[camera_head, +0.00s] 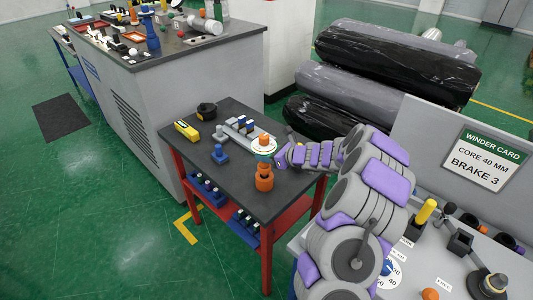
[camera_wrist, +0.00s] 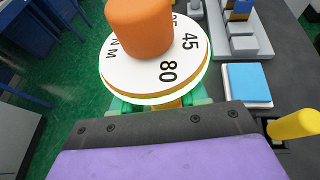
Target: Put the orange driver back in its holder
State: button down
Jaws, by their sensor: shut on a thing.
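The orange driver (camera_head: 264,138) has an orange cap above a white dial disc. In the wrist view the driver (camera_wrist: 141,28) fills the top middle, with 45 and 80 printed on its disc. My gripper (camera_head: 272,157) reaches in from the right over the dark bench and is shut on the driver just below the disc. Its green finger pads (camera_wrist: 165,103) show under the disc's front edge. An orange stepped piece (camera_head: 264,178) is directly below; I cannot tell whether it is part of the driver or separate. I cannot identify the holder for certain.
A blue fixture (camera_head: 219,155), a yellow tool (camera_head: 187,130) and a black round item (camera_head: 206,110) are to the left. Wrapped rolls (camera_head: 350,90) lie behind.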

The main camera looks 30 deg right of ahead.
jog(key=shift+f+b, duration=0.4)
jog(key=shift+f, duration=0.9)
dwell(0.4)
jog(key=c, duration=0.5)
grip_release()
jog(key=s+d+p, duration=0.3)
jog(key=s+d, duration=0.1)
jog(key=s, duration=0.4)
jog(key=shift+d, duration=0.2)
dwell(0.3)
jog(key=shift+f, duration=0.1)
jog(key=p+v, duration=0.3)
jog(key=v, duration=1.4)
jog(key=shift+d+p, duration=0.25)
jog(key=shift+p, duration=0.05)
